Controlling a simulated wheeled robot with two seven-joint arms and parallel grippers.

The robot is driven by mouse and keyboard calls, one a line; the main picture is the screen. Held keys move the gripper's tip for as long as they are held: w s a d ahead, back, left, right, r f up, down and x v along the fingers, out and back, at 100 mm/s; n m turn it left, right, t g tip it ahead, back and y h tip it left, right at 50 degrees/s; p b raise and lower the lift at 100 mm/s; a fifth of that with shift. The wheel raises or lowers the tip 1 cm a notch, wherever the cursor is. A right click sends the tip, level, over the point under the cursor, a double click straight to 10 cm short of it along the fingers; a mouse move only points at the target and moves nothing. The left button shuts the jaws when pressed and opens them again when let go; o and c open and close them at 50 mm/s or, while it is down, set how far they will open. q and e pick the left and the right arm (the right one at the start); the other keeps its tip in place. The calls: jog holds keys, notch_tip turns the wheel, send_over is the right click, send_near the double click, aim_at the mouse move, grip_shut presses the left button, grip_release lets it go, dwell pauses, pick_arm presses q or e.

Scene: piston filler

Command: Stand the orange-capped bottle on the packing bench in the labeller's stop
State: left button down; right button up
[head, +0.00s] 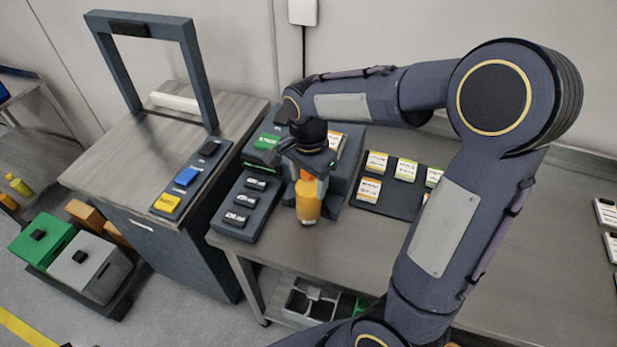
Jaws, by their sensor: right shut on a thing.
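An orange bottle (308,205) hangs upright below my right gripper (305,163), near the left end of the steel bench (450,270). The gripper is shut on the top part of the bottle, so its cap is mostly hidden. A dark machine block (347,157), which looks like the labeller, stands directly behind the bottle and is partly covered by my right arm. I cannot tell whether the bottle touches the bench or sits in a stop. My left gripper is out of view.
A dark rack with several white-labelled pieces (245,205) lies left of the bottle. A dark mat with label cards (385,198) lies to its right. Green and grey bins (90,265) are on the floor.

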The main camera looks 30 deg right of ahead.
jog(key=shift+f, duration=0.1)
jog(key=o, duration=1.7)
notch_tip(320, 180, up, 12)
jog(key=shift+f, duration=0.1)
jog(key=shift+s+r, duration=0.1)
jog(key=shift+r, duration=0.1)
jog(key=s+a+f+n+t+y, duration=0.1)
jog(key=s+f+n+t, duration=0.1)
jog(key=s+n, duration=0.2)
jog(key=s+a+f+n+t+y, duration=0.1)
jog(key=s+f+n, duration=0.1)
jog(key=s+n, duration=0.2)
jog(key=s+a+f+n+t+y, duration=0.1)
jog(key=s+n, duration=0.3)
jog(key=s, duration=0.4)
jog(key=shift+s+a+f+n+t+y, duration=0.4)
jog(key=shift+a+f+t, duration=0.25)
jog(key=shift+t, duration=0.15)
